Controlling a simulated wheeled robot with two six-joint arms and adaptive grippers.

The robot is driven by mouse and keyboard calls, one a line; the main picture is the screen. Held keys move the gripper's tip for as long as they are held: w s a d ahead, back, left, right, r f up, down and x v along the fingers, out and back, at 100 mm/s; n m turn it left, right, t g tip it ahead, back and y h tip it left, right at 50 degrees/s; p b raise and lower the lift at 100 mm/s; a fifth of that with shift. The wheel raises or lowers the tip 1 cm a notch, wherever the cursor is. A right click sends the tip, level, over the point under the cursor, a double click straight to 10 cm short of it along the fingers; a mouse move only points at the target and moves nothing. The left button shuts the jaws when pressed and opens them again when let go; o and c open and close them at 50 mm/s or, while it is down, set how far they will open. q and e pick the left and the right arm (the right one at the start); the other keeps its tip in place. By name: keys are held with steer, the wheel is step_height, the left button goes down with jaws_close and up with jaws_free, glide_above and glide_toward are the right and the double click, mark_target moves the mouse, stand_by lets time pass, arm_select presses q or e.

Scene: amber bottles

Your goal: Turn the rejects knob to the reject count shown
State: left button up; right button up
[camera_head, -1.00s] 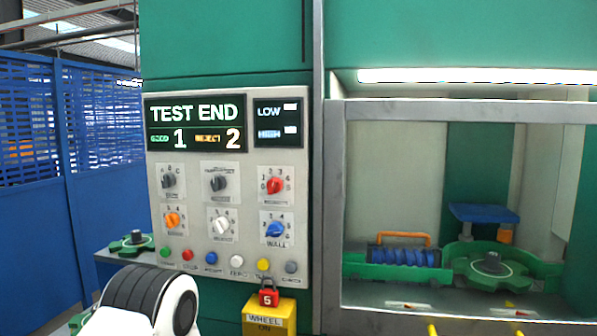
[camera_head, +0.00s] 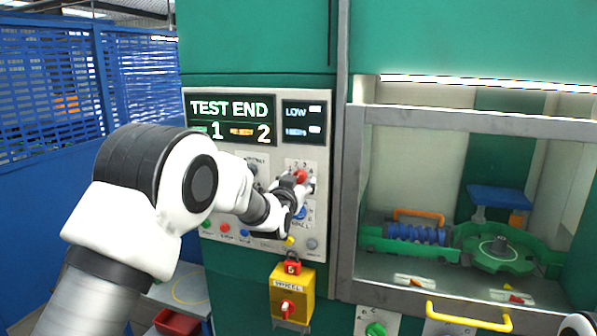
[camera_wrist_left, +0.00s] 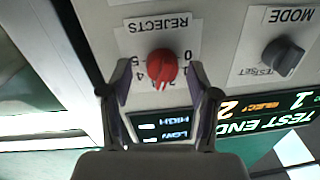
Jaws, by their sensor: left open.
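The red rejects knob (camera_head: 300,176) is on the grey control panel, partly behind my left gripper (camera_head: 292,188). In the left wrist view, upside down, the red knob (camera_wrist_left: 162,65) sits under the label REJECTS, with digits around it. My left gripper (camera_wrist_left: 160,72) is open, with one finger on each side of the knob; I cannot tell whether either touches it. The knob's exact setting is unclear. The display (camera_head: 232,120) reads TEST END, with 1 at left and 2 by the orange reject label. My right gripper is not in view.
The grey mode knob (camera_wrist_left: 282,57) is beside the rejects knob. My left arm hides several other knobs. A framed window with a yellow handle (camera_head: 468,317) is at right.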

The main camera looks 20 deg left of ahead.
arm_select(q)
steer(key=shift+w+r, duration=0.1)
steer(key=shift+w, duration=0.15)
steer(key=shift+a, duration=0.2)
steer(key=shift+w+f, duration=0.1)
steer(key=shift+f, duration=0.1)
steer(key=shift+c, duration=1.1)
steer(key=c, duration=0.9)
steer(key=shift+c, duration=0.2)
